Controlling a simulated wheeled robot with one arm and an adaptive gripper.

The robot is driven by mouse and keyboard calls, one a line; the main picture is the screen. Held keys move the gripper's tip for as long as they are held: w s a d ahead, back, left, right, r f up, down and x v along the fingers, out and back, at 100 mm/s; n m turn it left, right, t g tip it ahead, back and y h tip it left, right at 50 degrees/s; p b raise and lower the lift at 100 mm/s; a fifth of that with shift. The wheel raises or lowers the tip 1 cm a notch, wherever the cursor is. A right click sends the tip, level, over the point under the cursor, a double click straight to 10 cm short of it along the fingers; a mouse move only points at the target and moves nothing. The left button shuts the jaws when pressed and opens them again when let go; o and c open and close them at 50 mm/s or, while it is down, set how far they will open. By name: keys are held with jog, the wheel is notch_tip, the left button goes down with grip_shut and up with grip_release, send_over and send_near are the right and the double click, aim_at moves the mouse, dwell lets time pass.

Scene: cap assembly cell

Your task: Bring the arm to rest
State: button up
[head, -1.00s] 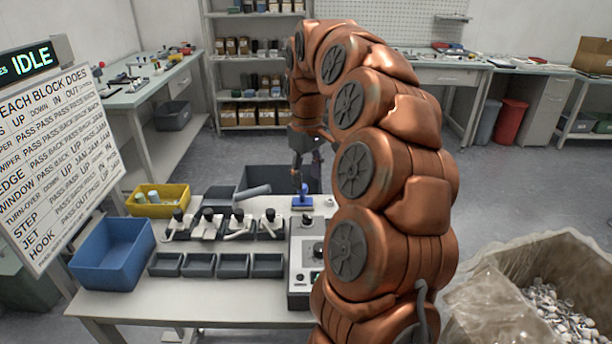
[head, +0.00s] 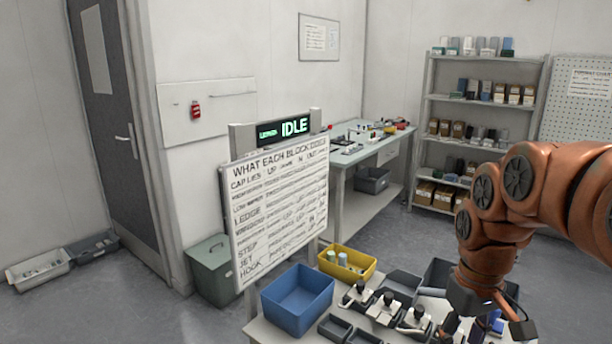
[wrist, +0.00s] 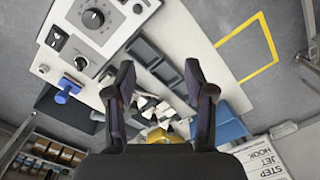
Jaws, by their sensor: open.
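My gripper (head: 486,326) shows at the lower right of the head view, at the end of my copper-coloured arm, over the bench. In the wrist view my gripper (wrist: 158,76) has its two dark fingers well apart, with nothing between them held. Below the fingers lie the pale levered blocks (wrist: 150,103) and the dark trays (wrist: 157,62) on the bench. The arm is bent downward in the head view, and its base side is cut off at the right edge.
A blue bin (head: 298,300) and a yellow bin (head: 345,263) stand beside the levered blocks. A sign board (head: 280,205) stands left, under a display reading IDLE (head: 283,129). The control box (wrist: 100,22) and a blue-topped part (wrist: 68,85) are near the fingers.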

jog(key=s+a+f+m+p, duration=0.1)
jog(key=s+a+f+p, duration=0.1)
jog(key=s, duration=0.7)
jog(key=s+a+f+m+g+p, duration=0.1)
jog(key=s+a, duration=0.4)
jog(key=s, duration=0.5)
jog(key=shift+a+f+m+p, duration=0.2)
jog(key=shift+f+m+p, duration=0.15)
jog(key=shift+f, duration=0.15)
